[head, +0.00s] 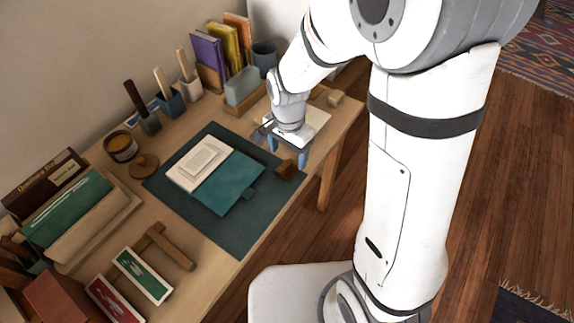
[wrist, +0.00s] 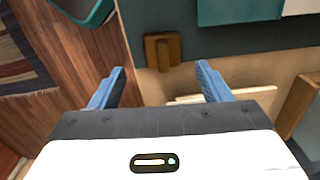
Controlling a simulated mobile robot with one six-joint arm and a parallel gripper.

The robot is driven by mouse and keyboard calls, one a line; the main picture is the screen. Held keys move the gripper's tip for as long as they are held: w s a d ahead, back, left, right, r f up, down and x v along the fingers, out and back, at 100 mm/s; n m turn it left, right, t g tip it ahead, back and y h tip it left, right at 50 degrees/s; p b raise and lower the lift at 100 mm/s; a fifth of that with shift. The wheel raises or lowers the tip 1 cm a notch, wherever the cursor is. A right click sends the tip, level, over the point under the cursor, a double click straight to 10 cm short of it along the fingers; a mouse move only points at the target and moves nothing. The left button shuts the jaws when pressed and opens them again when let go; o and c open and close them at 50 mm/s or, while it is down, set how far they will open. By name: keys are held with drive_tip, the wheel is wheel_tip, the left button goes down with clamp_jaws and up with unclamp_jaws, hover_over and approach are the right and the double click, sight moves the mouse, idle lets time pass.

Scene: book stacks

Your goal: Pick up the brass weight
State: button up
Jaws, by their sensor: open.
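The brass weight (head: 286,170) is a small brown-gold block with a raised part on top. It sits at the right corner of the dark green mat (head: 240,228), near the desk's front edge. In the wrist view the brass weight (wrist: 162,52) lies just beyond the fingertips, about centred between them, over the mat's edge. My gripper (head: 287,153) points down with its blue fingers apart and nothing between them. It is close to the weight, on its far side in the head view. The wrist view shows both fingers of my gripper (wrist: 160,69) spread.
A teal folder (head: 228,183) with pale papers (head: 200,163) lies on the mat. A pale sheet or pad (head: 314,119) and a small wooden block (head: 335,98) are behind my gripper. Upright books (head: 208,58) and brush holders line the wall. The desk's front edge is close by.

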sight(287, 163)
wheel_tip(287, 163, down, 6)
drive_tip(key=shift+w+a, duration=0.1)
drive_tip(key=shift+w, duration=0.05)
drive_tip(key=shift+c, duration=0.3)
drive_tip(key=c, duration=1.3)
